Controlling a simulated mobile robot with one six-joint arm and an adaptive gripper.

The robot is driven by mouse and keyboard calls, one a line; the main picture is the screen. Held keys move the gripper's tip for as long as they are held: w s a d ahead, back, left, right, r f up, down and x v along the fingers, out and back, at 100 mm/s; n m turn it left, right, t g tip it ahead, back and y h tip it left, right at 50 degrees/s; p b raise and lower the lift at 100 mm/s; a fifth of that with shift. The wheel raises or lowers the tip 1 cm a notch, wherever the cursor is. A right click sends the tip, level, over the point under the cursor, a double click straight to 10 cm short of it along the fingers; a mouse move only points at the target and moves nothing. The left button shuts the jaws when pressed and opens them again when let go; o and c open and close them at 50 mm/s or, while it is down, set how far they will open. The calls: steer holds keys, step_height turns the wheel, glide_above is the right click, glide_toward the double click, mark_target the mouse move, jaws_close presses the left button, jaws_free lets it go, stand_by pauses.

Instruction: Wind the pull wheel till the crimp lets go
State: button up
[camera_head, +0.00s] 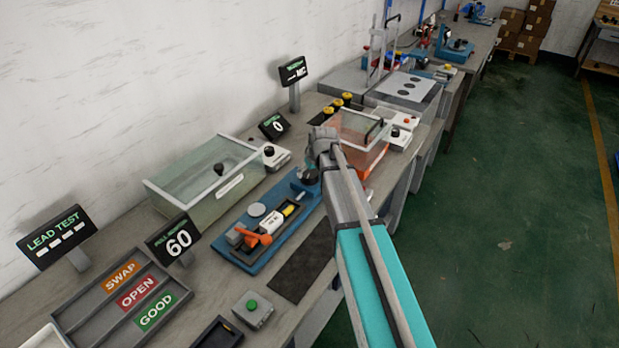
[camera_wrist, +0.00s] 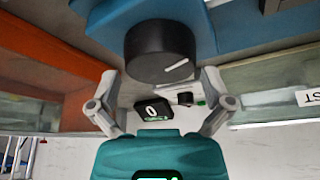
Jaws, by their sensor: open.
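The pull wheel (camera_wrist: 162,52) is a dark round knob with a white mark on its face, on the blue pull fixture (camera_wrist: 225,22). In the wrist view my gripper (camera_wrist: 158,76) is open, with one finger on each side of the wheel; I cannot tell whether they touch it. In the head view the blue fixture (camera_head: 262,253) lies on the bench, with an orange clamp lever (camera_head: 254,238), a white block and a yellow part along it. The wheel (camera_head: 309,176) is partly hidden by my arm. The crimp itself is too small to make out.
A pull display (camera_head: 175,240) reads 60. A sorting tray (camera_head: 72,316) labelled SWAP, OPEN and GOOD stands at front left, near a green button box (camera_head: 253,309). A glass-lidded box (camera_head: 205,180) stands behind the fixture, an orange-based box (camera_head: 362,150) beyond it.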

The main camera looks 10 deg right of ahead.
steer(key=shift+w+f, duration=0.15)
steer(key=shift+f, duration=0.3)
steer(key=shift+c, duration=0.3)
steer(key=shift+a, duration=0.15)
steer(key=c, duration=0.8)
steer(key=shift+o, duration=0.2)
steer(key=shift+m, duration=0.5)
steer(key=shift+m+h, duration=1.1)
steer(key=shift+m, duration=1.4)
